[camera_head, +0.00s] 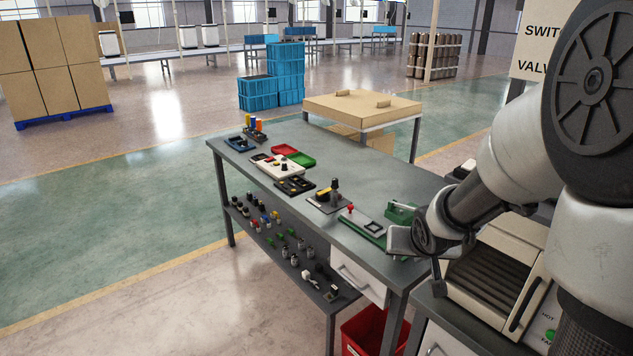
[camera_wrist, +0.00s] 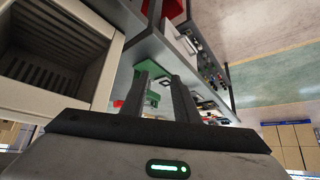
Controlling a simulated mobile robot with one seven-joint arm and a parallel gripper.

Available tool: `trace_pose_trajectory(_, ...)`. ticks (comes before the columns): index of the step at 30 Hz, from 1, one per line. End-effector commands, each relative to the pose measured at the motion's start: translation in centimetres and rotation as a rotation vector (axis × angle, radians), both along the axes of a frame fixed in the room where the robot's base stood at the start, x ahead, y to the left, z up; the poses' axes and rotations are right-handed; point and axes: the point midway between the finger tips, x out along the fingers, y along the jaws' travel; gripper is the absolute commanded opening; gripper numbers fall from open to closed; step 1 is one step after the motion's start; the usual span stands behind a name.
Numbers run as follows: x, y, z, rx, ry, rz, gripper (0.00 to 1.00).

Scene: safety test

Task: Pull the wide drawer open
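A white drawer front (camera_head: 358,275) with a handle sits under the near end of the grey workbench (camera_head: 385,170) and looks shut. A second white front (camera_head: 445,342) with a handle shows low at the bottom edge, partly cut off. I cannot tell which is the wide drawer. My gripper (camera_head: 398,240) is above the near right end of the workbench, higher than the drawer fronts and apart from their handles. In the wrist view my gripper (camera_wrist: 160,82) has two dark fingers spread apart with nothing held between them.
A beige machine with a ribbed opening (camera_head: 492,275) stands right of the bench, close to my arm. A green fixture (camera_head: 400,212) lies near my gripper. A red bin (camera_head: 368,332) stands below the drawer. Small parts cover the lower shelf (camera_head: 290,255). Open floor (camera_head: 120,280) lies left.

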Motion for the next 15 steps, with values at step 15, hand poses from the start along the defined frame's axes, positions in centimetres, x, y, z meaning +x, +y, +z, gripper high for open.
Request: trace_pose_trajectory(15,6.2,5.2,-28.7,0.749,-0.314,-0.032,0.28)
